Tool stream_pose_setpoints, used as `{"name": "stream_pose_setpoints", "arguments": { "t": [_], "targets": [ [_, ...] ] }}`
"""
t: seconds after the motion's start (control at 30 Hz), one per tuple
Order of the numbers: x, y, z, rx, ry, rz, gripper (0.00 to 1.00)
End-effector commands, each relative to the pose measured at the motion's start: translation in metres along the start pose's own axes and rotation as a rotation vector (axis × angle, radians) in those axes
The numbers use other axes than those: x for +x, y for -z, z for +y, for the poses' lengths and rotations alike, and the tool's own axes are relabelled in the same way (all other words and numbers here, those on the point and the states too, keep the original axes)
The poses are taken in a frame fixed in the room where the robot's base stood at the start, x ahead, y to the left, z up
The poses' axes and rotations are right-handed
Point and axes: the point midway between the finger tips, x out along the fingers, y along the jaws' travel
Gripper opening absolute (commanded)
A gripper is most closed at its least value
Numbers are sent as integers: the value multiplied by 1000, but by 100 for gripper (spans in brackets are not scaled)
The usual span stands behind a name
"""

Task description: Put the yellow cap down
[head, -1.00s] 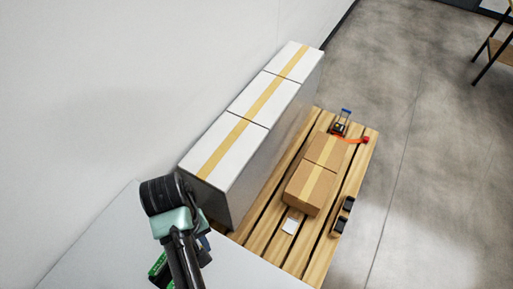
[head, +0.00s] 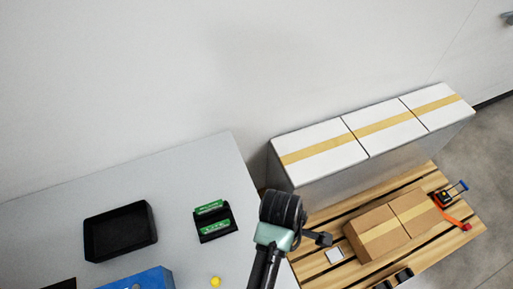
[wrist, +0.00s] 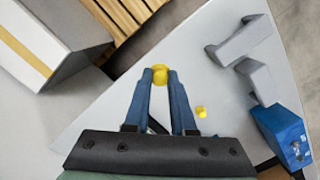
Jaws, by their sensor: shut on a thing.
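A yellow cap (wrist: 160,75) is held between the two blue fingertips of my gripper (wrist: 160,77) in the wrist view. The cap is over or near the pale table (wrist: 112,112); I cannot tell how high. A second small yellow piece (wrist: 201,113) lies on the table, right of the fingers, apart from them. A yellow piece also shows at the bottom of the head view (head: 215,282). In the head view my arm covers part of the table's right side, and the held cap cannot be made out.
On the table are an empty black tray (head: 92,237), a black holder with green boards (head: 230,223) and a blue box (head: 153,278). A wooden pallet (head: 335,214) with white and brown cartons stands beyond the table's right edge. The table between tray and holder is clear.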

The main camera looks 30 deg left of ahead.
Motion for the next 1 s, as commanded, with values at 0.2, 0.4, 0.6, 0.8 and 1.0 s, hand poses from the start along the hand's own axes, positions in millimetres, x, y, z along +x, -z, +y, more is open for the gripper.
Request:
{"name": "stream_pose_setpoints", "arguments": {
  "t": [0.2, 0.4, 0.6, 0.8, 1.0],
  "targets": [
    [11, 38, -30, -533, -63, 1, 0],
    [16, 56, -42, -759, -92, 1, 0],
    [48, 62, -45, -792, -92, 1, 0],
    [71, 64, -44, -788, -95, 0, 0],
    [95, 67, -44, -787, -93, 0, 0]
  ]
}}
